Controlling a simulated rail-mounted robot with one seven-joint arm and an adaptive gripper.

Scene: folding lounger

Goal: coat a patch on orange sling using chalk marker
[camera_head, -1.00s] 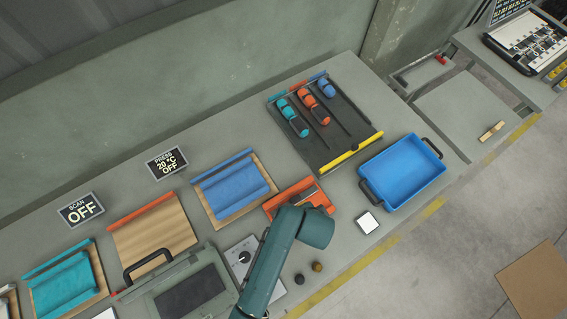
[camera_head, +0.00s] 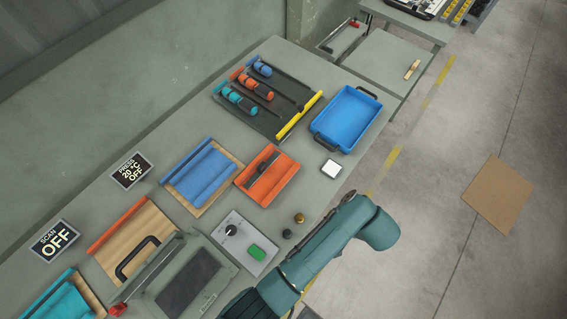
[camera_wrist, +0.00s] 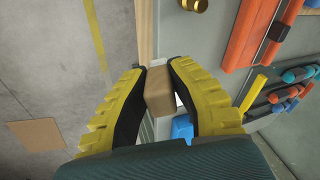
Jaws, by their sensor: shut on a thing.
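My gripper (camera_wrist: 160,70) shows in the wrist view with its yellow-backed fingers shut on a tan block (camera_wrist: 160,92). I cannot tell whether this block is the chalk marker. In the head view my arm's end is over the bench's front edge, and the gripper is hidden below it. An orange piece with a raised rim (camera_head: 268,178) lies on the bench with a dark bar across it. A tan board with an orange edge bar (camera_head: 133,236) lies to its left. I cannot tell for sure which is the orange sling, and no coated patch is clear.
A dark rack (camera_head: 266,109) holds teal, orange and blue rollers.

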